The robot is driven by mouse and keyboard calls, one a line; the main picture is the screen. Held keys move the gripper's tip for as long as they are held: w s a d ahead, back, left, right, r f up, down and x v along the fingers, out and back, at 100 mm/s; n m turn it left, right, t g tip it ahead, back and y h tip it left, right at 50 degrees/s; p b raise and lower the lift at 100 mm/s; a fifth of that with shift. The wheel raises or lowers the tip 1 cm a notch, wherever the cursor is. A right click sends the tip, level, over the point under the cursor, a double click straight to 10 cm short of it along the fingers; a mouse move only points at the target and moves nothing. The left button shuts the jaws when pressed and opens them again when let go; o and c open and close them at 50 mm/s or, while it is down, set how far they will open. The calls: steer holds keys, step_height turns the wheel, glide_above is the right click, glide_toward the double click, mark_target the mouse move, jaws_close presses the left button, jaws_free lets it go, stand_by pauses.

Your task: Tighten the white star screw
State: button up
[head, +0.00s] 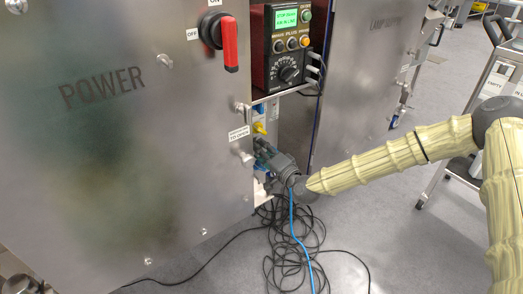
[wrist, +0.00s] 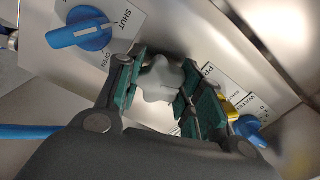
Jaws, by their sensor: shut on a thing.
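The star screw (wrist: 158,84) shows in the wrist view as a pale grey-white lobed knob against a metal panel. My gripper (wrist: 163,76) is shut on it, with the green ridged pads on either side of the knob. The lower part of the knob is partly hidden by the gripper. In the head view my gripper (head: 270,158) is at the narrow side of the steel cabinet, low down, below the control box. The star screw cannot be made out in that view.
A blue valve handle (wrist: 80,34) with a SHUT/OPEN label is at the upper left, and another blue handle (wrist: 249,129) is at the right. The red power switch (head: 230,45) and control box (head: 287,45) are above my gripper. Tangled cables (head: 290,245) lie below; a cart (head: 490,95) stands right.

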steer(key=shift+d+m, duration=0.1)
steer(key=shift+m, duration=1.5)
steer(key=o, duration=0.7)
steer(key=shift+o, duration=0.2)
steer(key=v, duration=1.2)
